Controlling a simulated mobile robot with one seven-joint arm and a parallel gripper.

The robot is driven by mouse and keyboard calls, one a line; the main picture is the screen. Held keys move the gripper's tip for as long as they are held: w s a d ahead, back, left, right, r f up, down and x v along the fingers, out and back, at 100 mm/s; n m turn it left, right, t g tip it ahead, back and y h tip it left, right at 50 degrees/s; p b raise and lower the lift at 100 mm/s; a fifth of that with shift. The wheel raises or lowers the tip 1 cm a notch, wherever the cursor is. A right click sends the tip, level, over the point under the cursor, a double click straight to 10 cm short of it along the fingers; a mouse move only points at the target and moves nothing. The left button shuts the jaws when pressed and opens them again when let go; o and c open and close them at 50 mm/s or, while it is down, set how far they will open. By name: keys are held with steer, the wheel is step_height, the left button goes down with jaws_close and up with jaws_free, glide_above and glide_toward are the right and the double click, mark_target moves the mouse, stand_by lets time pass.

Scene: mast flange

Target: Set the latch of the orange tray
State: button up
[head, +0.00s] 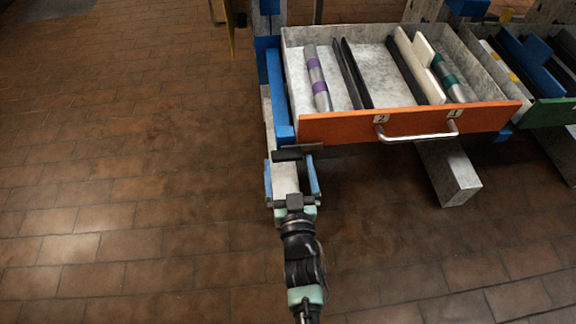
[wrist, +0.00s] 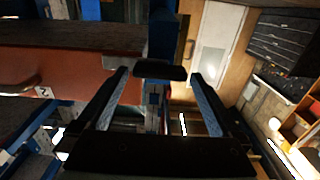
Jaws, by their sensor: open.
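The orange tray (head: 345,127) stands pulled out in the head view, with a metal handle (head: 420,136) on its orange front. Its front also shows at the left of the wrist view (wrist: 70,78). A dark bar, apparently the latch (head: 290,154), lies crosswise just below the tray's front left corner. In the wrist view the dark latch bar (wrist: 160,71) shows between the fingertips. My gripper (head: 289,164) is open, with its blue-lined fingers apart and the bar at their tips. In the wrist view my gripper (wrist: 159,76) holds nothing; whether a finger touches the bar cannot be told.
The tray holds a purple-banded cylinder (head: 318,80), a green-banded cylinder (head: 447,76), dark bars and white plates. A green tray (head: 552,112) is at the right. A grey beam (head: 450,175) juts out below the orange tray. The tiled floor at left is clear.

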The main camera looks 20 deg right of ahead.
steer(key=shift+x, duration=0.85)
steer(key=shift+c, duration=0.2)
jaws_close()
